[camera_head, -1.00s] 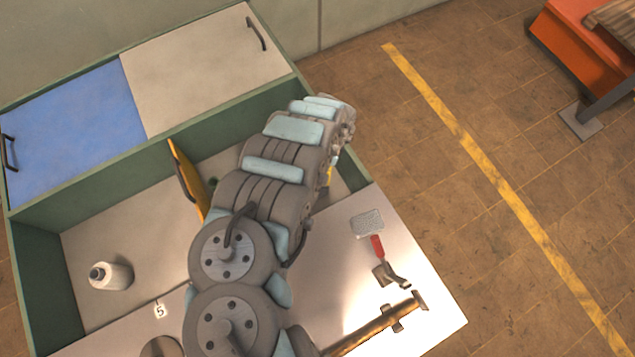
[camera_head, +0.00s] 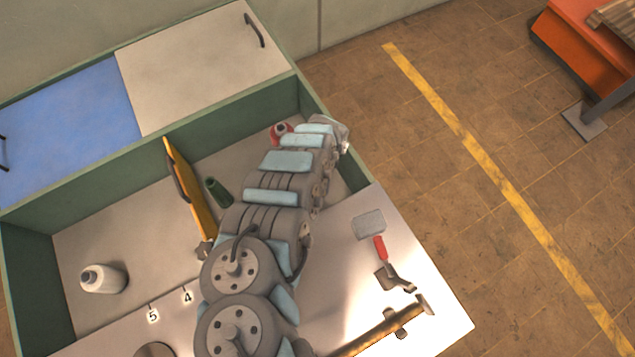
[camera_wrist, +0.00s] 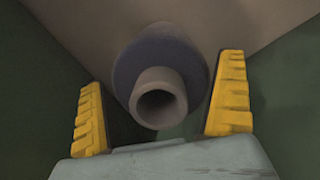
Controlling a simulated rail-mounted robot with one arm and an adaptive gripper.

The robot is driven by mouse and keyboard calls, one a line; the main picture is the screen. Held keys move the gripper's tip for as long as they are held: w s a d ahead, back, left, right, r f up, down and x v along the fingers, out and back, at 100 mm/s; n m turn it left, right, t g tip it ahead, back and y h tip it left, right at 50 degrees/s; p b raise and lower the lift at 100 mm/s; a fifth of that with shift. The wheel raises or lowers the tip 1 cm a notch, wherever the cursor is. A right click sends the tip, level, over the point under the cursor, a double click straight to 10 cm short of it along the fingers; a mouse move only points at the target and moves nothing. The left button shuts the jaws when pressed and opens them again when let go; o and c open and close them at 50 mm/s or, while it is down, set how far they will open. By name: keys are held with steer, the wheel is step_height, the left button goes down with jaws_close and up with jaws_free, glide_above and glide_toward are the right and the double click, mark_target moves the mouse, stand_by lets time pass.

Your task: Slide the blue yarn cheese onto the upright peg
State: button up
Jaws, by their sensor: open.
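In the wrist view, a dark blue-grey round body with a pale hollow tube end (camera_wrist: 160,98) sticking out of it, seemingly the blue yarn cheese (camera_wrist: 142,52), faces the camera. My gripper (camera_wrist: 162,70) is open, with one yellow finger on each side of the tube end. A gap shows on both sides; I cannot tell whether either finger touches the blue body. In the head view, my arm hides the gripper and the blue cheese. I cannot make out the upright peg in either view.
A white bobbin-like item (camera_head: 105,278) lies at the left of the green-walled bay. A yellow panel (camera_head: 190,195) stands beside a green item (camera_head: 217,191); a red item (camera_head: 281,131) is farther back. A red-handled tool (camera_head: 380,248) and a hammer (camera_head: 385,322) lie at the front right.

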steer(key=shift+f, duration=0.2)
steer(key=c, duration=1)
steer(key=shift+r, duration=0.15)
